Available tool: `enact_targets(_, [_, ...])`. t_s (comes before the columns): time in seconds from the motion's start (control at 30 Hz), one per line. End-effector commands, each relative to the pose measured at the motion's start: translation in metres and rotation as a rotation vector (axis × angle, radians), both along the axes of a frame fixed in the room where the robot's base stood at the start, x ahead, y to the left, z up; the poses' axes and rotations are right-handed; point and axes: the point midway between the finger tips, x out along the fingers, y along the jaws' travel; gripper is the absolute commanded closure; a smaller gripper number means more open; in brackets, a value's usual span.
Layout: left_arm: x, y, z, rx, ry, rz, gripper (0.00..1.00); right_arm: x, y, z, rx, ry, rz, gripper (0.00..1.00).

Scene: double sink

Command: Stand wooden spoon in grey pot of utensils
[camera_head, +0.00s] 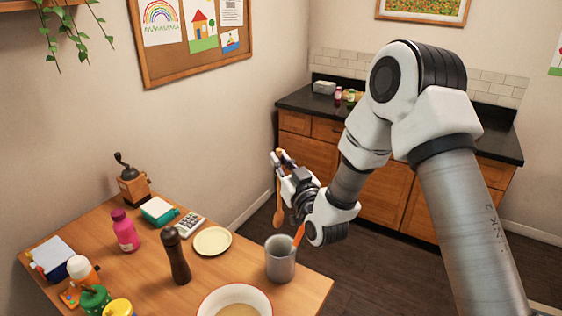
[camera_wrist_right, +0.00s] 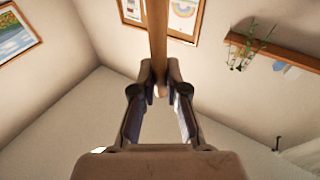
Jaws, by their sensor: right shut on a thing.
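My right gripper (camera_head: 281,166) is shut on the wooden spoon (camera_head: 278,212), which hangs nearly upright with its wide end down. In the head view the spoon appears above and behind the grey pot, apart from it. In the right wrist view the fingertips (camera_wrist_right: 160,78) pinch the spoon's wooden shaft (camera_wrist_right: 157,35), which runs up out of the picture. The grey pot (camera_head: 280,265) stands upright near the table's right edge, with an orange utensil (camera_head: 299,234) sticking out of it. The pot's inside is mostly hidden. My left gripper is not in view.
On the wooden table (camera_head: 210,280), a bowl (camera_head: 235,290) sits in front of the pot, a pale plate (camera_head: 212,241) to its left, and a dark pepper mill (camera_head: 176,256) farther left. A pink bottle (camera_head: 125,230) and several jars crowd the left side. A dark-topped counter (camera_head: 300,98) stands behind.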

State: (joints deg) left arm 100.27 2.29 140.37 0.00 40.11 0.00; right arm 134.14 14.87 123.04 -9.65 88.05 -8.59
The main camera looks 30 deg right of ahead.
Motion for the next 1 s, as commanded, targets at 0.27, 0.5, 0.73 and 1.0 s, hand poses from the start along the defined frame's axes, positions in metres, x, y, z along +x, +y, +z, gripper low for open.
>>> enact_targets(0.27, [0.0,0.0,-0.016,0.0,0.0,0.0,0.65,0.0,0.0,-0.028,0.0,0.001,0.0,1.0])
enact_targets(0.5, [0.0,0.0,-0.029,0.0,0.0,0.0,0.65,0.0,0.0,-0.051,0.0,0.0,0.0,1.0])
enact_targets(0.73, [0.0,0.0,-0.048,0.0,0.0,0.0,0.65,0.0,0.0,-0.074,0.0,0.0,0.0,1.0])
enact_targets(1.0, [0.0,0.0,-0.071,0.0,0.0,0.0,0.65,0.0,0.0,-0.1,0.0,0.0,0.0,1.0])
